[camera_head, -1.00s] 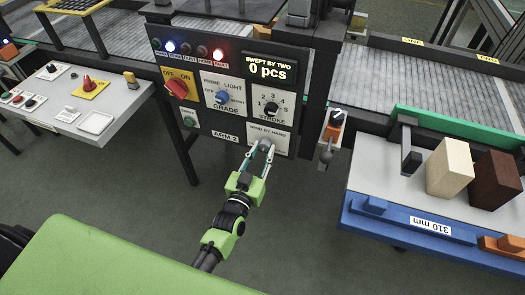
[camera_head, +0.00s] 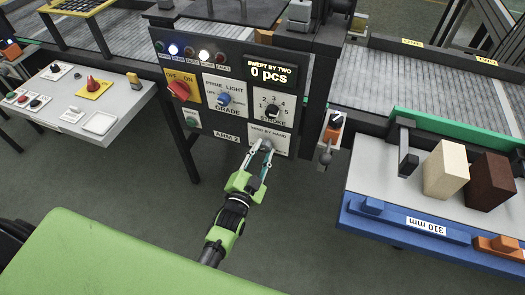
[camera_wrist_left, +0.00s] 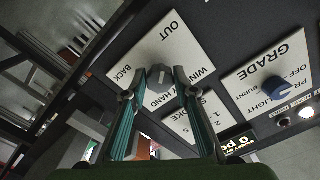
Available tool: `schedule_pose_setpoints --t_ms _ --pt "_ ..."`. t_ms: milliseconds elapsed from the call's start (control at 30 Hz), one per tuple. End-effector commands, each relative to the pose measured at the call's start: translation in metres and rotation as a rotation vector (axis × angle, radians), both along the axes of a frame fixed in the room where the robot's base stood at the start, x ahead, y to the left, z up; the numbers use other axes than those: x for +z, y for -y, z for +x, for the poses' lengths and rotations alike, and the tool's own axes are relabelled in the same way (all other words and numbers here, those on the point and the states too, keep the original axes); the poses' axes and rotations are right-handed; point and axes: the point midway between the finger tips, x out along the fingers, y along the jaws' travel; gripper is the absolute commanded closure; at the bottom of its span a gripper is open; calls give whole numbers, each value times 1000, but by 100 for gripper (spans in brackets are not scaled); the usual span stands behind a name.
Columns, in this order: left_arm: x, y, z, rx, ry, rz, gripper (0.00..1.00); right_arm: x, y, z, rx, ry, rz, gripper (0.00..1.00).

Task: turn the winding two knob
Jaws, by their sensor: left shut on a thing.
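The dark ARM 2 panel (camera_head: 226,113) stands ahead of my left arm. Its lower right plate, WIND BY HAND (camera_head: 280,139), carries a small grey knob, which shows at my fingertips in the left wrist view (camera_wrist_left: 160,73). My left gripper (camera_head: 262,148) is shut on this knob, and the fingers partly cover it. In the left wrist view the plate (camera_wrist_left: 168,52) reads OUT and BACK beside the knob. My right gripper is not in view.
Above the plate are the black STROKE knob (camera_head: 271,110) and blue GRADE knob (camera_head: 224,99). A red OFF/ON switch (camera_head: 180,91) is at left. The display (camera_head: 270,70) reads 0 pcs. Open floor lies below.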

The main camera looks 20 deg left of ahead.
Motion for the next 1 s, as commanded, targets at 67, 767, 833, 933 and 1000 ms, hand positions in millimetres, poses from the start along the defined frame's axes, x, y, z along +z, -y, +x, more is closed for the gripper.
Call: schedule_pose_setpoints --t_ms 67,767,833,933,1000 --pt "0 0 0 0 1 22 95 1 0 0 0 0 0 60" --pt "0 0 0 -1 1 53 57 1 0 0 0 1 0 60" --pt "0 0 0 -1 1 53 57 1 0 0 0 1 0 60" --pt "0 0 0 0 2 52 57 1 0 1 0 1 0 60" --pt "0 0 0 0 2 52 57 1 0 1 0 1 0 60"
